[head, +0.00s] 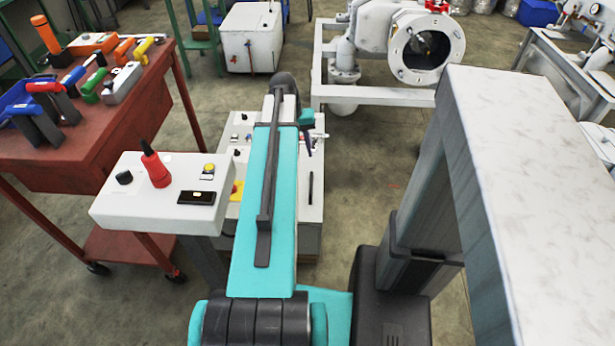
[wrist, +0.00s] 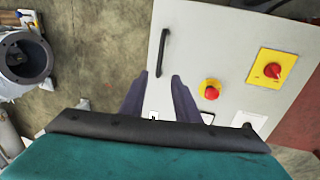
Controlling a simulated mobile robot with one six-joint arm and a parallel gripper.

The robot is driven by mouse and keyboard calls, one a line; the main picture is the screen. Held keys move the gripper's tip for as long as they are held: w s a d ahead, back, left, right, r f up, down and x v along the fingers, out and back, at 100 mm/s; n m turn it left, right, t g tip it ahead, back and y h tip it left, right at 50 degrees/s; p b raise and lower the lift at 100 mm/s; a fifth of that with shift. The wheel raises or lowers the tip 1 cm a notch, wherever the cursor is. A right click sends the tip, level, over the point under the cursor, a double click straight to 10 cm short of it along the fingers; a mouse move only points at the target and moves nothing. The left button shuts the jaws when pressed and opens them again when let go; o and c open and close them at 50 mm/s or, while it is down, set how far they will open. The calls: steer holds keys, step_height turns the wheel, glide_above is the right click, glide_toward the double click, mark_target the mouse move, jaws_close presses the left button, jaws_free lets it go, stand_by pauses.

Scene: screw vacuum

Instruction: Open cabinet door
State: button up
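The white cabinet (head: 315,215) stands beyond my arm in the head view, its middle hidden by my arm. Its pale front panel (wrist: 215,40) fills much of the wrist view and looks closed. A black bar handle (wrist: 163,52) is near the panel's left edge in that view; it also shows in the head view (head: 311,187). My gripper (wrist: 159,75) is open, two dark fingers apart with nothing held. The handle's near end appears between the fingertips in the wrist view; I cannot tell the depth gap. In the head view my gripper is mostly hidden.
A red button (wrist: 211,89) and a yellow switch with a red knob (wrist: 272,68) project from the panel. A white control console (head: 150,205) stands left of my arm, near a red tool table (head: 60,150). White pump equipment (head: 385,45) stands behind.

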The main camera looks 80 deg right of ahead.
mark_target(311, 181)
steer(key=shift+s+d+f+b, duration=0.15)
steer(key=shift+s+f, duration=0.3)
steer(key=shift+f, duration=1.8)
steer(key=shift+s+a+f+b, duration=0.15)
steer(key=shift+s+f, duration=0.3)
steer(key=shift+f, duration=1.85)
steer(key=shift+s+d+f+b, duration=0.15)
steer(key=shift+s+f, duration=0.3)
steer(key=shift+f, duration=1.8)
steer(key=shift+c, duration=0.2)
jaws_close()
